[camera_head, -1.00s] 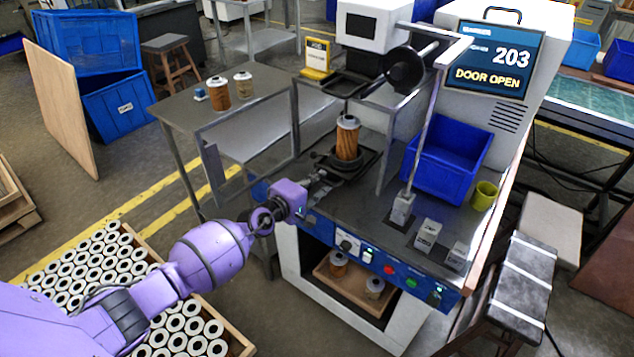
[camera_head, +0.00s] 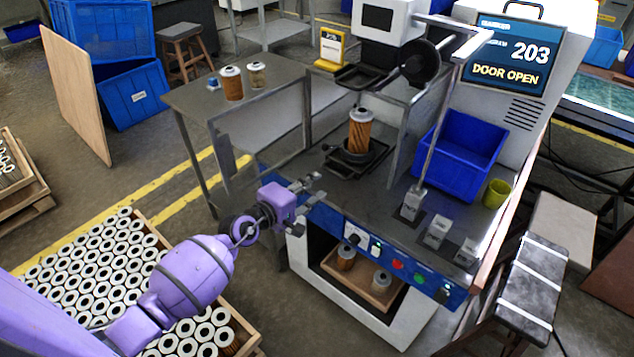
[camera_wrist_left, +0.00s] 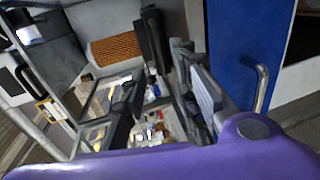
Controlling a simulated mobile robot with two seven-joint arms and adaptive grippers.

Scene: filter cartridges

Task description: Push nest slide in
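The nest slide (camera_head: 342,167) is a dark plate with a round holder on the machine's deck. An orange-brown filter cartridge (camera_head: 359,132) with a pale cap stands upright in it. The cartridge's ribbed orange side also shows in the left wrist view (camera_wrist_left: 115,48). My left gripper (camera_head: 312,188) is at the deck's front left edge, in front of the slide and apart from it. In the left wrist view its two dark fingers (camera_wrist_left: 168,85) are spread with nothing held between them. My right gripper is not in view.
The machine screen (camera_head: 505,60) reads "203 DOOR OPEN". A control panel (camera_head: 385,258) runs along the front. A crate of cartridges (camera_head: 250,335) lies below my left arm.

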